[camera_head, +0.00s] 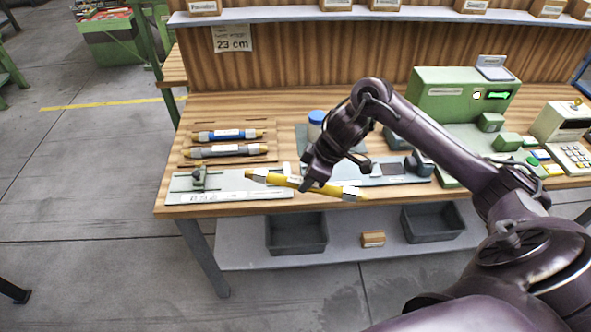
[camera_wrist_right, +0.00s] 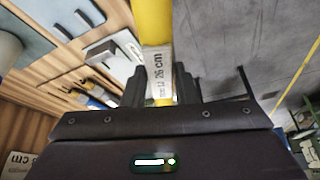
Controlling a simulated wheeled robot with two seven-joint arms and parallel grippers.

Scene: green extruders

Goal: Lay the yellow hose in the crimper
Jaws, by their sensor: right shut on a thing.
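The yellow hose (camera_head: 334,190) is held roughly level in front of the bench's front edge, above the lower shelf. My right gripper (camera_head: 313,183) is shut on it near its middle. In the right wrist view the yellow hose (camera_wrist_right: 153,25) runs up from between the fingers (camera_wrist_right: 163,90), with a white label reading 26 cm. A green machine (camera_head: 440,92) with green blocks in front stands at the bench's right; it may be the crimper, but I cannot tell for sure. My left gripper is not in view.
A rack at the bench's left holds a blue hose (camera_head: 226,135) and a grey hose (camera_head: 224,151). A pale board (camera_head: 240,190) lies in front. A blue-capped jar (camera_head: 317,118) stands behind my gripper. Two dark bins (camera_head: 297,232) (camera_head: 433,222) sit on the lower shelf (camera_head: 345,250).

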